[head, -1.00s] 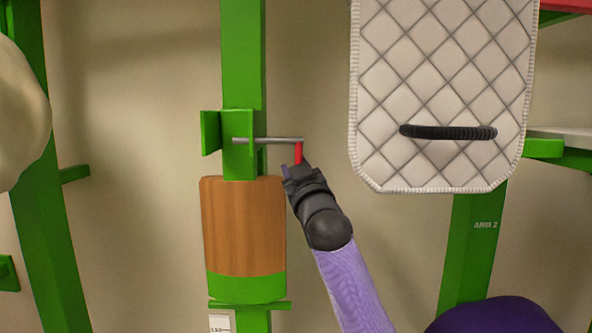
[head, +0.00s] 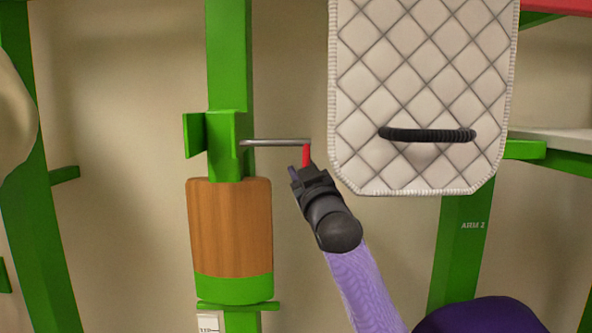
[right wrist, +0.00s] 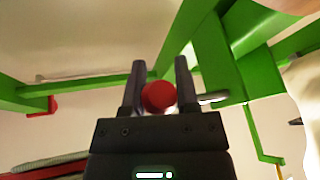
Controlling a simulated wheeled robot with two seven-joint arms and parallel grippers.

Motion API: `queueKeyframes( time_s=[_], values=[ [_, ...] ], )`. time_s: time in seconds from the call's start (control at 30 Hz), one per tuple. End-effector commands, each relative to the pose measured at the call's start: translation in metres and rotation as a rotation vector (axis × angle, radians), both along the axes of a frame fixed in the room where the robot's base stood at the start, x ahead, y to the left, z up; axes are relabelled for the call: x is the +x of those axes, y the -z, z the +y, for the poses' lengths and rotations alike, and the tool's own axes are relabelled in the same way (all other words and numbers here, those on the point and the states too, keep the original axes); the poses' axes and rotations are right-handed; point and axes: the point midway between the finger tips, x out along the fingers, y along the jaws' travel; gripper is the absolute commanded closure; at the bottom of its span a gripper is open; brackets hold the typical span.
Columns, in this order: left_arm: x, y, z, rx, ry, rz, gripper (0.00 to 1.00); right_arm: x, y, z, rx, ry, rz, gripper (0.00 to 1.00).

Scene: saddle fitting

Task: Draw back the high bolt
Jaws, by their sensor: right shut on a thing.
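The high bolt is a thin grey rod (head: 278,142) with a red handle (head: 306,155) hanging from its right end. The rod lies level, its left end at the right plate of the green bracket (head: 222,150) on the green post. My right gripper (head: 305,172) comes up from below and is shut on the red handle. In the right wrist view the round red handle end (right wrist: 158,96) sits between the two fingers (right wrist: 160,68). My left gripper is not in view.
A wooden block (head: 230,230) is on the post below the bracket. A quilted white pad (head: 420,80) with a black handle (head: 428,135) hangs close to the right of the bolt. Bare wall (head: 120,200) lies left of the post.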

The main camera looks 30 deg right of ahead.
Motion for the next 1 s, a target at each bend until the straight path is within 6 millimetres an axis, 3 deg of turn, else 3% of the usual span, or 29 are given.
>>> queueKeyframes(
  time_s=[0.13, 0.17, 0.3, 0.33, 0.67, 1.0],
  values=[
    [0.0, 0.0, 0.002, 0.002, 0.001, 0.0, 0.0, 0.0, 0.0, -0.002, 0.001, 0.004, 0.002, 1.0],
    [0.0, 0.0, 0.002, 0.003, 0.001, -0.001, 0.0, 0.0, 0.0, -0.002, 0.001, 0.004, 0.002, 0.6],
    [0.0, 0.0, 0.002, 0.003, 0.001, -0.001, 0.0, 0.0, 0.0, -0.001, 0.001, 0.004, 0.001, 0.3],
    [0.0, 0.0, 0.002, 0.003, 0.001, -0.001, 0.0, 0.0, 0.0, -0.001, 0.001, 0.004, 0.001, 0.26],
    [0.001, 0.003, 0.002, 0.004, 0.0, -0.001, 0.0, -0.003, 0.002, 0.0, -0.001, 0.004, 0.0, 0.26],
    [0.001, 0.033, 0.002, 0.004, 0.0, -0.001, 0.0, -0.057, 0.027, 0.013, -0.002, 0.004, -0.001, 0.26]
  ],
)
